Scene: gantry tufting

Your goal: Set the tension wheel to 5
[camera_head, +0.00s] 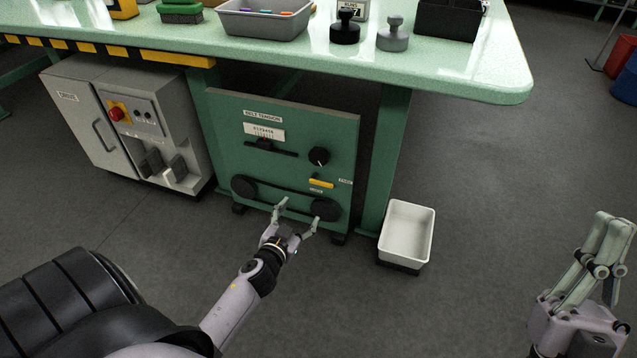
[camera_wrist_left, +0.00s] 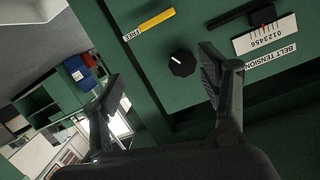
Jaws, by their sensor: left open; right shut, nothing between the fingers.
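The green belt tension panel (camera_head: 225,140) stands under the table. The tension wheel, a black knob with a white mark, is at its right (camera_head: 318,156); it also shows between the finger lines in the left wrist view (camera_wrist_left: 182,64). The 0-to-6 scale (camera_head: 264,132) has a small red pointer near its middle in the left wrist view (camera_wrist_left: 264,27); the exact number is unclear. My left gripper (camera_head: 296,216) is open and empty, below the knob, in front of the lower right pulley, not touching the knob. My right gripper (camera_head: 615,225) is shut and empty at far right.
A yellow lever (camera_head: 321,184) sits below the knob, beside a label reading FREE (camera_wrist_left: 126,27). A belt joins two black pulleys (camera_head: 243,187) low on the panel. A white bin (camera_head: 407,232) stands right of it, a grey drive cabinet (camera_head: 85,125) left. The table (camera_head: 455,65) overhangs.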

